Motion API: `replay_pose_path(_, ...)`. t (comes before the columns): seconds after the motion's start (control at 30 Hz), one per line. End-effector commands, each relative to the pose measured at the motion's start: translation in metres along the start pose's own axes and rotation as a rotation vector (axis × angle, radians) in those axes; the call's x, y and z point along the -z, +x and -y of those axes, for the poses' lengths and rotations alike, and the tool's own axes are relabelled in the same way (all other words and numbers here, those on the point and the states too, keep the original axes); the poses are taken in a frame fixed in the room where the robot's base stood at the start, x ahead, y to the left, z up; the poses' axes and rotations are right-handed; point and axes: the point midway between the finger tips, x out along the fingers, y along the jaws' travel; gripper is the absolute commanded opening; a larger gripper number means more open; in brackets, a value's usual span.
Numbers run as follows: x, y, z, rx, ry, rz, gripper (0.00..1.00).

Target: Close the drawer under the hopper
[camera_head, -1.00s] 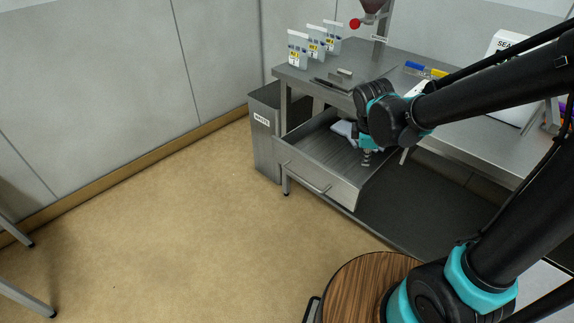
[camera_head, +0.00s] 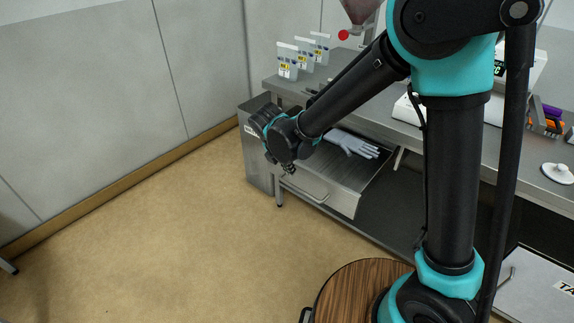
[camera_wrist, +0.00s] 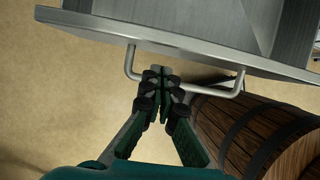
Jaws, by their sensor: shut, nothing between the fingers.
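The metal drawer (camera_head: 338,199) under the bench below the hopper (camera_head: 362,9) stands open, pulled out toward the room. Grey-white gloves (camera_head: 352,143) lie inside it. My gripper (camera_head: 288,170) is in front of the drawer's left part, pointing down. In the wrist view the drawer front (camera_wrist: 205,51) crosses the top, with its bar handle (camera_wrist: 215,88) below. My gripper (camera_wrist: 162,76) is shut and empty, its fingertips overlapping the left part of the handle in this view. I cannot tell whether they touch it. My arm hides part of the drawer's left side.
A grey waste bin (camera_head: 257,150) stands close left of the drawer. The steel bench (camera_head: 480,160) runs above and to the right, with upright labelled packs (camera_head: 288,62) at its back left. The floor (camera_head: 180,240) in front of the drawer is clear.

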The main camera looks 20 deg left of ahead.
Motion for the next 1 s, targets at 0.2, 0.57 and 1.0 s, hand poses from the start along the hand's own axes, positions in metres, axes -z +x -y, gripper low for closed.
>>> replay_pose_path(0.2,0.000,0.032,0.000,0.001,0.002,0.000,0.00)
replay_pose_path(0.57,0.000,0.046,0.000,0.000,0.001,-0.001,0.00)
replay_pose_path(1.0,-0.011,0.050,0.000,0.001,0.005,-0.001,0.00)
